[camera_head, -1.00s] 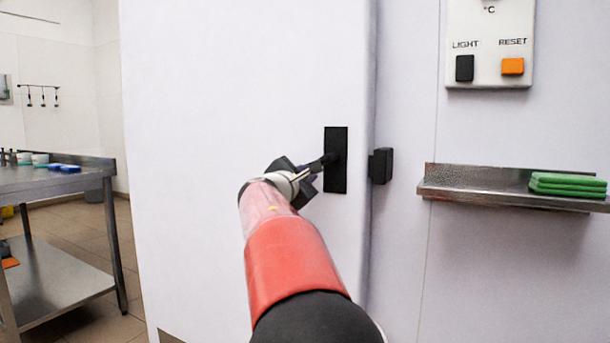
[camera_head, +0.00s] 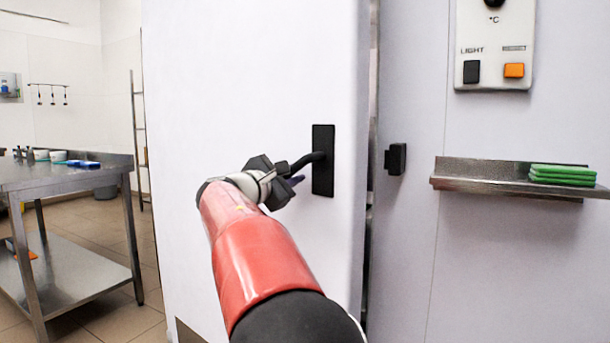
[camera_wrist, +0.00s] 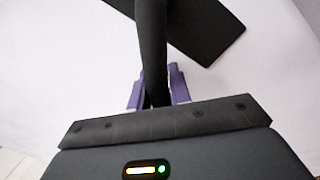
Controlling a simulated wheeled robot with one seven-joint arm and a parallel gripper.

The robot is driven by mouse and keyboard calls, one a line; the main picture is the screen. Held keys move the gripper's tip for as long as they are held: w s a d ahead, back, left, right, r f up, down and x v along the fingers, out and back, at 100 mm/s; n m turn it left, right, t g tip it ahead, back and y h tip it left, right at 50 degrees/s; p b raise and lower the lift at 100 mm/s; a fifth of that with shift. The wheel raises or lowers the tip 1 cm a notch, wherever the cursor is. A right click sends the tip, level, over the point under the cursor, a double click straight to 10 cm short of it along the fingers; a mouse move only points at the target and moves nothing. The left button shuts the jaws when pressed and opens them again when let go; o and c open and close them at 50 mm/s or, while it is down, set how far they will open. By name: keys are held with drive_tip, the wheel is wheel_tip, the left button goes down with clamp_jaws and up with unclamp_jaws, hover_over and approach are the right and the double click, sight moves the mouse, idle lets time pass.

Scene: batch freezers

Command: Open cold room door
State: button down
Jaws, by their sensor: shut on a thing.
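The white cold room door (camera_head: 240,90) stands slightly ajar, with a narrow dark gap along its right edge. A black handle (camera_head: 308,159) sticks out from a black plate (camera_head: 323,180) near that edge. My gripper (camera_head: 286,178) is shut on the handle, left of the plate. In the wrist view the dark handle bar (camera_wrist: 153,50) runs down between the purple fingertips (camera_wrist: 155,90) of my gripper. Part of the grip is hidden by the gripper body.
A black latch block (camera_head: 396,158) sits on the wall right of the gap. A metal shelf (camera_head: 480,183) with green cloths (camera_head: 562,174) and a control panel (camera_head: 494,45) are farther right. A steel table (camera_head: 70,180) stands at left, with tiled floor between it and the door.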

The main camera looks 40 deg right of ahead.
drive_tip(key=a+g+p, duration=0.1)
drive_tip(key=a, duration=2)
drive_tip(key=shift+a, duration=0.25)
drive_tip(key=shift+f, duration=0.1)
drive_tip(key=c, duration=1.3)
unclamp_jaws()
